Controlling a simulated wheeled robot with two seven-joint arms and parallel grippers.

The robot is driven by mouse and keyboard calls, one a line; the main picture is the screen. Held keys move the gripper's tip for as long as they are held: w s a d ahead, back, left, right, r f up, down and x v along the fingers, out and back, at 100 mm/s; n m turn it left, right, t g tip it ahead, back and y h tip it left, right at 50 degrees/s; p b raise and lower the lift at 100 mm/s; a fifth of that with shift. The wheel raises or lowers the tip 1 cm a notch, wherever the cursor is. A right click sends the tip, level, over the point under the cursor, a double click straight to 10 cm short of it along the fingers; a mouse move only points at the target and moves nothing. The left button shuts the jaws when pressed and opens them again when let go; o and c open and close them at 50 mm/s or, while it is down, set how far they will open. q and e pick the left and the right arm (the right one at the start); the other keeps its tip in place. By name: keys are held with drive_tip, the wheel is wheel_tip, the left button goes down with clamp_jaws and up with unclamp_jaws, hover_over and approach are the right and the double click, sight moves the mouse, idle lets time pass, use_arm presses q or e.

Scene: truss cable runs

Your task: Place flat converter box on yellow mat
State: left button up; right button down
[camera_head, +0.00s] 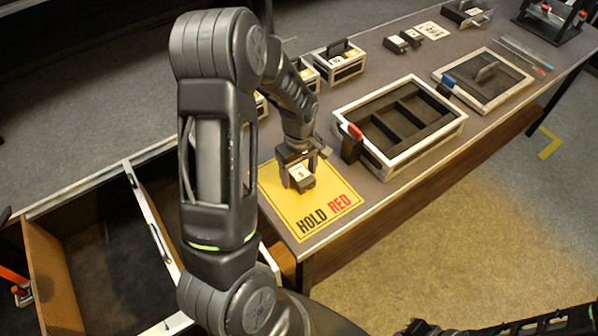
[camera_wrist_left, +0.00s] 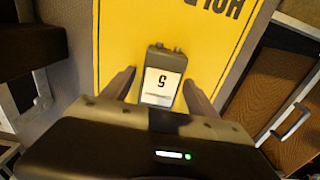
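The yellow mat (camera_head: 318,212) lies on the near left end of the grey table and reads HOLD RED. A small dark box with a white label marked 5, apparently the flat converter box (camera_head: 302,178), is on or just above the mat's upper part. It also shows in the left wrist view (camera_wrist_left: 161,82). My left gripper (camera_head: 298,172) is down over the mat with its fingers on either side of the box. In the left wrist view, gaps show between the fingers and the box. My right arm shows only at the bottom right edge, its gripper unclear.
A divided tray (camera_head: 455,131) with a pale rim stands right of the mat, a red-tipped item at its near left corner. A lidded case (camera_head: 510,85) lies farther right. Handled boxes (camera_head: 338,62) stand along the back edge. An open drawer (camera_head: 110,255) is at lower left.

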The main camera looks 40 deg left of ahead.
sight(299, 172)
use_arm(q)
drive_tip(key=shift+r, duration=0.1)
wheel_tip(299, 172, up, 12)
drive_tip(key=b, duration=0.1)
idle(0.6)
idle(0.8)
